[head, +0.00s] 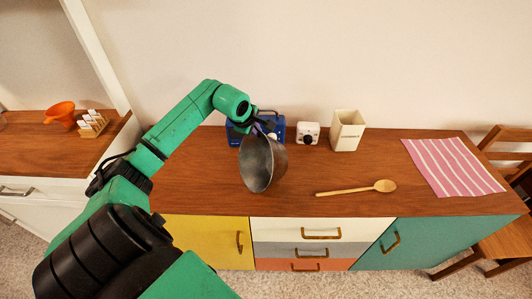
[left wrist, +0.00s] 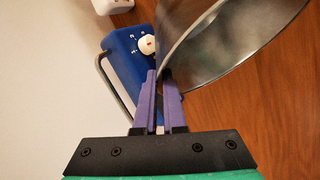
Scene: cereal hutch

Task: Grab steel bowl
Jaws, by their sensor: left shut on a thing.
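In the left wrist view the purple fingers (left wrist: 160,98) are shut on the rim of the bowl (left wrist: 225,45). I cannot tell whether the bowl's lower edge touches the top. My right gripper is not in view.
A blue radio (head: 236,137) stands close behind the bowl; it also shows in the left wrist view (left wrist: 127,62). A white timer (head: 307,133) and cream canister (head: 347,131) stand along the wall. A wooden spoon (head: 358,188) and striped cloth (head: 452,167) lie to the right.

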